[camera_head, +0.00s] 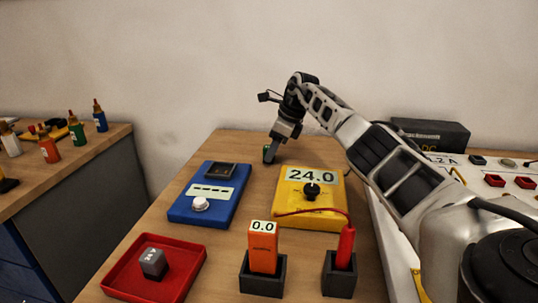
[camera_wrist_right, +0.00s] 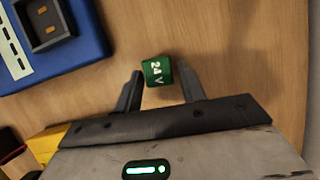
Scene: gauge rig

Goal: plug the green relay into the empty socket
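The green relay (camera_wrist_right: 157,71), marked "24 V", stands on the wooden table. In the head view only a small green part (camera_head: 266,148) shows beside the fingers. My right gripper (camera_wrist_right: 158,82) is open, with its fingertips on either side of the relay and a gap to it visible at least on the left. I cannot tell how far down the fingers reach. The dark square socket (camera_head: 220,170) is at the far end of the blue box (camera_head: 181,208); it also shows empty in the right wrist view (camera_wrist_right: 43,20). My left gripper is not in view.
A yellow meter (camera_head: 292,215) reading 24.0 stands right of the blue box. In front are a red tray (camera_head: 182,283) with a grey block (camera_head: 153,263), an orange probe (camera_head: 262,250) and a red probe (camera_head: 345,250) in dark holders. Clear table surrounds the relay.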

